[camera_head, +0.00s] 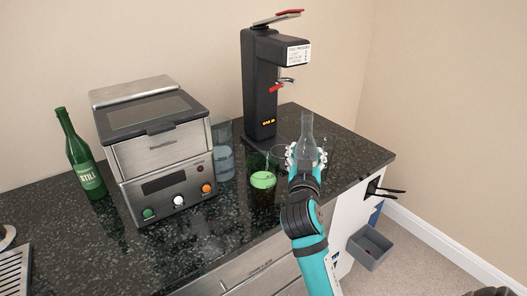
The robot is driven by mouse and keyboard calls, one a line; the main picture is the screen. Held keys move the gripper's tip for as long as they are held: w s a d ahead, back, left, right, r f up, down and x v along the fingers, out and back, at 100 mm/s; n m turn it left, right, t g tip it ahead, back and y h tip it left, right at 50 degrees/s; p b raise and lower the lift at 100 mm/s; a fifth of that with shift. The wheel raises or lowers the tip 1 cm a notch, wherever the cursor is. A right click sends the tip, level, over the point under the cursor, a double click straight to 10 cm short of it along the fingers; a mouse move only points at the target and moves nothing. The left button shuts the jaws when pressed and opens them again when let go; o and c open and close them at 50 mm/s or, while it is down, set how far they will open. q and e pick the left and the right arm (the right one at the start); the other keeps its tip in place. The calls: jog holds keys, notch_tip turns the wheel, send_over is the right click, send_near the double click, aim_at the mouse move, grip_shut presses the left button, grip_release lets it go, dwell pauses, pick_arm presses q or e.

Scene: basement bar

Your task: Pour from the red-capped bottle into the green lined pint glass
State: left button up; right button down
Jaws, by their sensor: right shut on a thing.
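My right gripper (305,157) is shut around the lower part of a clear, greyish bottle (307,132) near the right end of the counter. The bottle stands upright with its neck up, and I see no red cap on it. Its base is hidden by the gripper, so I cannot tell whether it touches the counter. A glass with a green band (263,180), the green lined pint glass, stands on the counter just left of the gripper, apart from it. My left gripper is not in view.
A black tap machine (259,95) with red levers stands behind the glass. A steel appliance (160,150), a blue-tinted glass (223,162) and a green bottle (82,160) stand to the left. The dark counter (190,245) is bare in front. A grey bin (369,248) sits below right.

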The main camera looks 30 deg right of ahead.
aim_at(308, 128)
jog(key=shift+a+r+m+p, duration=0.1)
jog(key=shift+r+m+p, duration=0.2)
jog(key=shift+r+p, duration=0.8)
notch_tip(308, 128, up, 7)
jog(key=p, duration=0.5)
jog(key=shift+f, duration=0.2)
jog(key=shift+f, duration=0.1)
